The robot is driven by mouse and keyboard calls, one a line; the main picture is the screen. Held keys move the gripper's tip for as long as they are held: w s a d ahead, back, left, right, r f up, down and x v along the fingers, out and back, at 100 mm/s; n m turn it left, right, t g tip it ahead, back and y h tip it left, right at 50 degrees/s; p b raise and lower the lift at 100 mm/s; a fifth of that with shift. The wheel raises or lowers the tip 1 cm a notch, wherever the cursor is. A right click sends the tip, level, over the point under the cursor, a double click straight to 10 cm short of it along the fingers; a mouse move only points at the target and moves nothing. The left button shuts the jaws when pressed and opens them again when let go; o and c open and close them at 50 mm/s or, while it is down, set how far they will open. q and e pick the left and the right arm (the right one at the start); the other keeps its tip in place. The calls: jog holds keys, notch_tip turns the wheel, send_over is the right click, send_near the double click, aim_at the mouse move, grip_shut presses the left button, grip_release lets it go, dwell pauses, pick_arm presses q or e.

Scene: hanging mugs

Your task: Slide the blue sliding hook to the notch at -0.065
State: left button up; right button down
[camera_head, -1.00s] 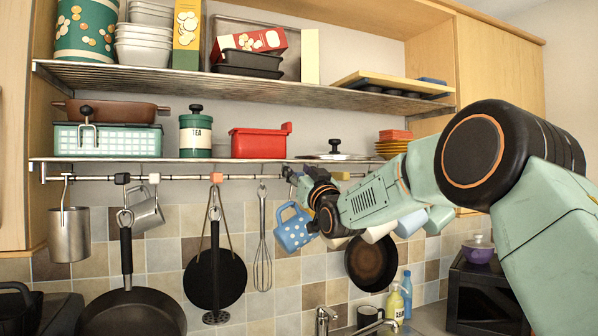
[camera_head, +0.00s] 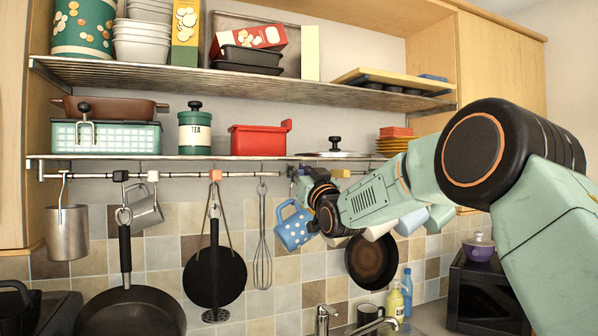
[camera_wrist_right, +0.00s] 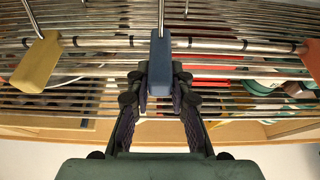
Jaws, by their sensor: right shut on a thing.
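The blue sliding hook (camera_wrist_right: 160,62) is on the rail (camera_wrist_right: 205,46) in the middle of the right wrist view. My right gripper (camera_wrist_right: 160,82) is shut on it, with one dark finger on each side of the hook block. In the head view my right gripper (camera_head: 303,182) is at the rail (camera_head: 185,176) under the lower shelf, right of the whisk. There the gripper mostly hides the blue hook. A blue mug with white dots (camera_head: 293,230) hangs just below the gripper. My left gripper is not in view.
On the rail, an orange hook (camera_head: 215,175) is to the left and a yellow hook (camera_head: 340,173) to the right. A whisk (camera_head: 262,240) hangs left of the blue mug. More mugs (camera_head: 412,222) and a dark pan (camera_head: 371,260) are near my right arm. The lower shelf (camera_head: 180,158) is just above.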

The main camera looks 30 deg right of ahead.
jog(key=a+b, duration=0.2)
jog(key=a, duration=0.4)
jog(key=shift+a+r, duration=0.25)
jog(key=shift+r, duration=0.1)
jog(key=c, duration=1.7)
grip_release()
jog(key=shift+w+d, duration=0.1)
jog(key=shift+d, duration=0.05)
jog(key=o, duration=0.3)
jog(key=shift+f, duration=0.1)
jog(key=shift+o, duration=1)
jog(key=shift+a, duration=0.4)
jog(key=v, duration=1.2)
jog(key=shift+w+d+f, duration=0.1)
jog(key=shift+f, duration=0.05)
